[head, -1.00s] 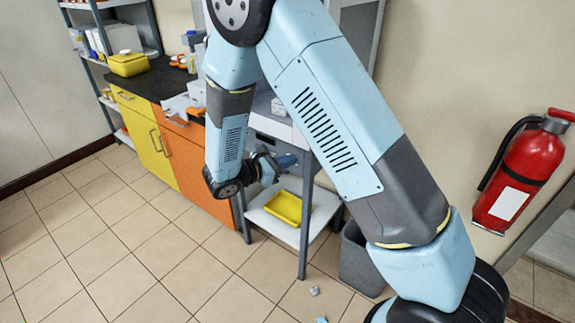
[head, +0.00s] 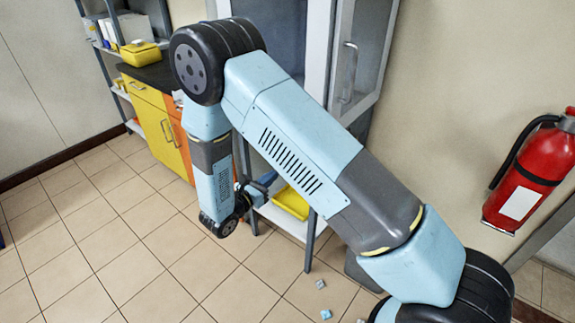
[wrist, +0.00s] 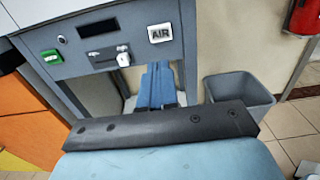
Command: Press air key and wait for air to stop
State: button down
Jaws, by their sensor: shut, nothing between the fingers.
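The AIR key (wrist: 159,33), a white square with dark letters, is on the upper right of a grey front panel (wrist: 90,72) in the wrist view. My gripper (wrist: 159,66) is shut and empty, its blue fingers together just below the AIR key in the picture. I see a gap between the fingertips and the key, but cannot tell its depth. In the head view, my gripper (head: 268,180) is low in front of the bench, and my arm hides the panel and the key.
The panel also carries a green switch (wrist: 51,56) and a dark display (wrist: 97,28). A grey bin (wrist: 238,88) stands to the right. A yellow tray (head: 292,203) is on the lower shelf. A red fire extinguisher (head: 530,172) hangs at right.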

jog(key=x, duration=1.3)
jog(key=shift+w+d, duration=0.2)
jog(key=shift+w, duration=0.1)
jog(key=shift+x, duration=0.95)
jog(key=shift+d+r, duration=0.15)
jog(key=v, duration=1.5)
jog(key=shift+f, duration=0.25)
jog(key=shift+r, duration=0.1)
